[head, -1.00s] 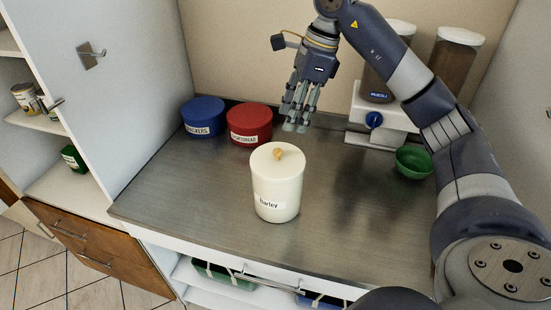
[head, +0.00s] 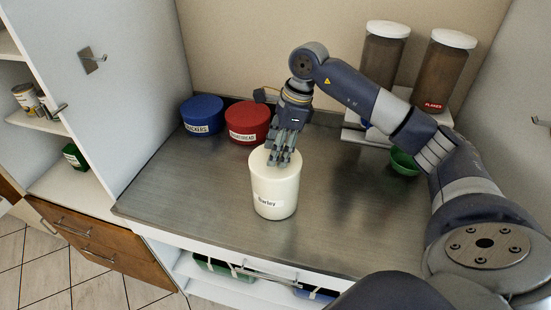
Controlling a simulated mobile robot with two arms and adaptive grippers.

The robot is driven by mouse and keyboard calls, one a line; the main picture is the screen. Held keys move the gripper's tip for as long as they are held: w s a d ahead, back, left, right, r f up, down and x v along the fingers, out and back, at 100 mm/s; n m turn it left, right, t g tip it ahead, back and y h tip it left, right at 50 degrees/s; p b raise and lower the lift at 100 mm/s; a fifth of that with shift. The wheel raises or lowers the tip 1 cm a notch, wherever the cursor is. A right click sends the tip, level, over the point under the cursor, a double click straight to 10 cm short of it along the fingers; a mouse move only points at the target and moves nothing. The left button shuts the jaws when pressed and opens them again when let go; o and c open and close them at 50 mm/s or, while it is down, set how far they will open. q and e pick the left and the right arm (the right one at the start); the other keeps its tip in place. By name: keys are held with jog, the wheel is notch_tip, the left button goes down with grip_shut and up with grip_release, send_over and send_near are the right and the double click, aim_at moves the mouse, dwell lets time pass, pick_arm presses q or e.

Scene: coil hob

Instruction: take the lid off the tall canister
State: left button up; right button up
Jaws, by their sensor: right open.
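The tall canister (head: 275,190) is cream white, labelled Barley, and stands upright on the metal counter. Its pale lid (head: 259,160) sits on top. The small wooden knob is hidden behind my right gripper's fingers. My right gripper (head: 279,160) is open and points down over the lid, with its fingertips at the knob's place. I cannot tell whether the fingers touch the knob or lid. My left gripper is not in view.
A blue tin (head: 202,116) and a red tin (head: 247,122) stand behind and left of the canister. A dispenser with two tall jars (head: 447,70) and a green bowl (head: 403,162) stand at right, partly behind my arm. The counter front (head: 190,200) is clear.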

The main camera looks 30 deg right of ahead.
grip_shut()
jog(key=shift+r, duration=0.1)
